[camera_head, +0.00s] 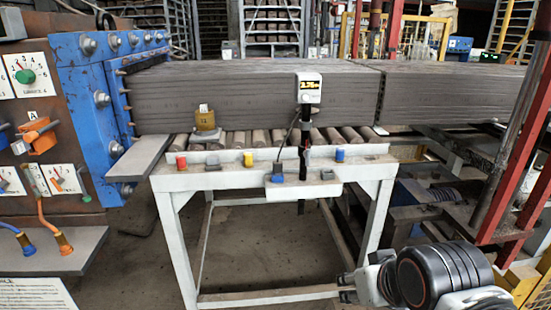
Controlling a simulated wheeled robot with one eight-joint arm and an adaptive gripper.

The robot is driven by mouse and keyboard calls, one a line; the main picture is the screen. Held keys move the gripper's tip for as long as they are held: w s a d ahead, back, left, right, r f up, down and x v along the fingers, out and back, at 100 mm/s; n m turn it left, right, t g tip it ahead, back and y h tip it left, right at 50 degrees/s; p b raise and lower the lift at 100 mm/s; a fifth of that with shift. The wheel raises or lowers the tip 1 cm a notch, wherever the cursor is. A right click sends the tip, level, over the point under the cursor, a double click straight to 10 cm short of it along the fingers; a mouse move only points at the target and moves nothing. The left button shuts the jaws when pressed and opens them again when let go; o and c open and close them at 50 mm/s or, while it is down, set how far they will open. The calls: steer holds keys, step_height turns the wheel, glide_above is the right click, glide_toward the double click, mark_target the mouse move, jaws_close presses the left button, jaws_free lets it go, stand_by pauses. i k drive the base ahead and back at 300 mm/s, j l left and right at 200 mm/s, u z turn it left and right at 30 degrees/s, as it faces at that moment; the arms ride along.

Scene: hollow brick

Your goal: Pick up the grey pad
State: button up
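Two small grey pieces could be the grey pad; I cannot tell which. One grey piece (212,160) is on the front edge of the white roller table (176,184), between a red and a yellow piece. The other grey piece (327,174) is on the small white front shelf (318,191), right of a blue piece. My arm enters at the lower right. My gripper (347,287) appears at its left end, low and in front of the table's right leg, apart from both pieces. Its fingers are too small to tell open from shut.
A yellow-brown block (205,119) stands on the rollers. A dark upright post with a display (308,88) rises at the table's front. Long stacked grey slabs (220,95) lie behind. A blue machine (90,110) is at left, red posts (520,150) at right.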

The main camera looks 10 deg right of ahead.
mark_target(212, 164)
steer(key=i+j+u, duration=0.3)
steer(key=i, duration=0.55)
steer(key=i+u, duration=0.3)
steer(key=i, duration=0.55)
